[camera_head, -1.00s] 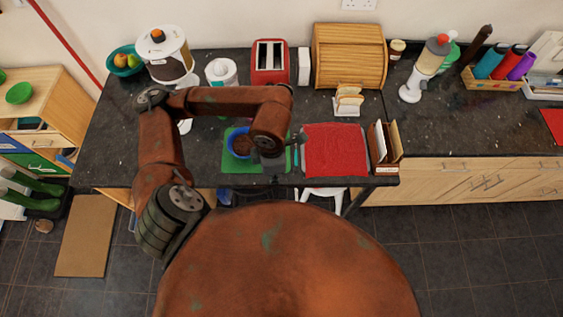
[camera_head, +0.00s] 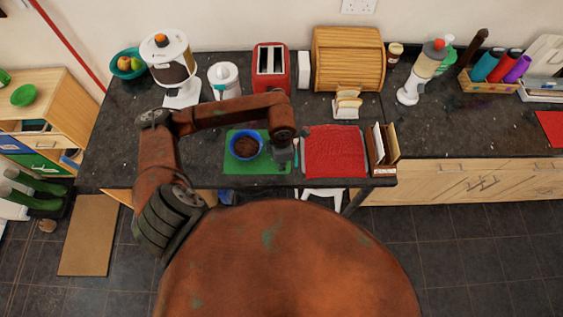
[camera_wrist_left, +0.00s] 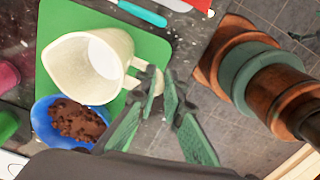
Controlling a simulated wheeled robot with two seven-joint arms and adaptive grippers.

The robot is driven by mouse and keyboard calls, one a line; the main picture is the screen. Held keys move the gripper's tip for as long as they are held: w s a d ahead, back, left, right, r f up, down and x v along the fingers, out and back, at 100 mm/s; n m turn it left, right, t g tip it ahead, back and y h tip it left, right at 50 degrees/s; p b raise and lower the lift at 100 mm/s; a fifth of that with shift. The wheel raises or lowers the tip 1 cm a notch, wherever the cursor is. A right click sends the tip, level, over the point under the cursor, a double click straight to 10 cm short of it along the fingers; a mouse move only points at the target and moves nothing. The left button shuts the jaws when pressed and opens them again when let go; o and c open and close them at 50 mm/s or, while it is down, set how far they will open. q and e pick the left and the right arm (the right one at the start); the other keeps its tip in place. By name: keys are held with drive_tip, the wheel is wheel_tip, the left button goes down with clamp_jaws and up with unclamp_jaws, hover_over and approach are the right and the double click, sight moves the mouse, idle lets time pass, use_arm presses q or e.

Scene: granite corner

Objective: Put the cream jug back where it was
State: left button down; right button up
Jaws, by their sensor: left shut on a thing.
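The cream jug (camera_wrist_left: 70,62) shows in the left wrist view, with its mouth facing the camera and something white inside. My left gripper (camera_wrist_left: 158,88) is shut on the jug's handle at its right side. In the head view my left gripper (camera_head: 282,160) is over the right part of the green mat (camera_head: 236,166), and my arm hides the jug there. The jug is beside the blue bowl (camera_head: 234,153) of brown stuff, which also shows in the left wrist view (camera_wrist_left: 44,122). I cannot tell whether the jug touches the mat. My right gripper is not in view.
A red cloth (camera_head: 335,150) lies right of the mat, with a teal-handled utensil (camera_wrist_left: 142,12) between them. A letter rack (camera_head: 383,150) stands farther right. Behind are a white lidded jug (camera_head: 224,82), a red toaster (camera_head: 271,65) and a toast rack (camera_head: 347,102). The counter's front edge is close.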

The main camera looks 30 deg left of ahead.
use_arm(q)
drive_tip(key=shift+f, duration=0.15)
drive_tip(key=shift+f, duration=0.15)
drive_tip(key=c, duration=2)
unclamp_jaws()
drive_tip(key=shift+c, duration=0.2)
drive_tip(key=shift+r, duration=0.4)
wheel_tip(320, 180, up, 12)
drive_tip(key=shift+s+f+b, duration=0.1)
drive_tip(key=shift+f+b, duration=0.05)
drive_tip(key=shift+b, duration=0.85)
drive_tip(key=shift+d+f, duration=0.1)
drive_tip(key=shift+d, duration=0.05)
